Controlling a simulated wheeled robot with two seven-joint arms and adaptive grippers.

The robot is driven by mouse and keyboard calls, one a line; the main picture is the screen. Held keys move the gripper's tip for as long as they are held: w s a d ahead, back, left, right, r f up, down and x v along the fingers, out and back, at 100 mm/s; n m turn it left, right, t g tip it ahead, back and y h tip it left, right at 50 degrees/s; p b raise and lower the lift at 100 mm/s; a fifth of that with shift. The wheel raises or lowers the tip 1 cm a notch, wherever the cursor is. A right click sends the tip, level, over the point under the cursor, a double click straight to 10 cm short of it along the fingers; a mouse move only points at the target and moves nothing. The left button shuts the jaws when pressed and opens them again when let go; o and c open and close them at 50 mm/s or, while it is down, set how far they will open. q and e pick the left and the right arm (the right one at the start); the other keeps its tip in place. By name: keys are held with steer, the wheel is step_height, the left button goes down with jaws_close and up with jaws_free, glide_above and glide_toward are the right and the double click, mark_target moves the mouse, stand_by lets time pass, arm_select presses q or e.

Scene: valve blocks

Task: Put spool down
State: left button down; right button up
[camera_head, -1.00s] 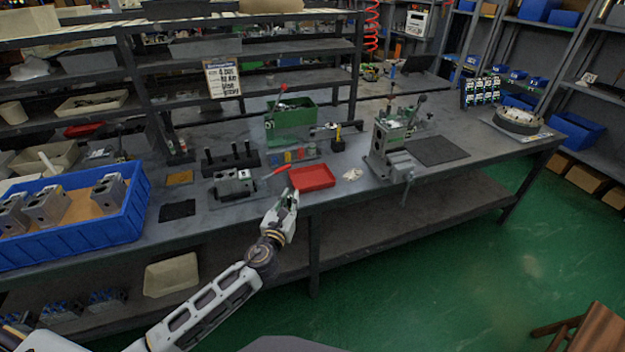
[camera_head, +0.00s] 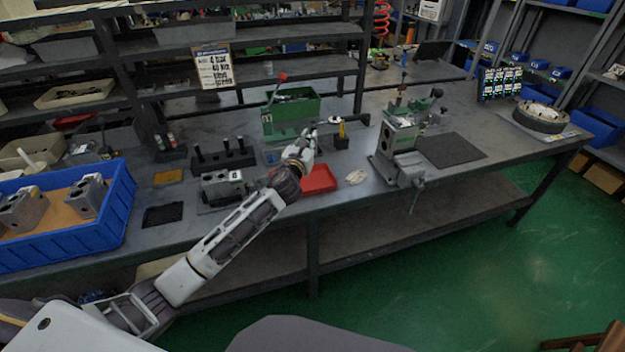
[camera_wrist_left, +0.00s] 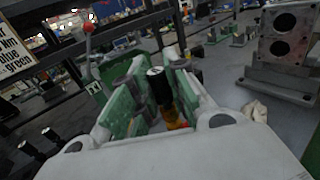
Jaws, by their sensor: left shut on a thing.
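My left gripper (camera_head: 308,148) is over the workbench, above the back edge of the red tray (camera_head: 318,178). In the left wrist view its green-padded fingers (camera_wrist_left: 158,92) stand either side of a dark cylinder with a pale end, which I take to be the spool (camera_wrist_left: 157,86). The gripper is shut on it. The spool's lower part is partly hidden, with yellow and red colour showing beneath it. In the head view the spool is hard to make out. My right gripper is not in view.
A black rack with upright pegs (camera_head: 225,160) and a grey valve block (camera_head: 222,187) stand left of the gripper. A green bin (camera_head: 292,112) is behind it. A yellow-and-black tool (camera_head: 340,130) and a vise fixture (camera_head: 400,150) are to the right. A blue crate (camera_head: 65,232) is far left.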

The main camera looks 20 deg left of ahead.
arm_select(q)
steer(key=shift+w+r, duration=0.45)
steer(key=shift+w, duration=0.15)
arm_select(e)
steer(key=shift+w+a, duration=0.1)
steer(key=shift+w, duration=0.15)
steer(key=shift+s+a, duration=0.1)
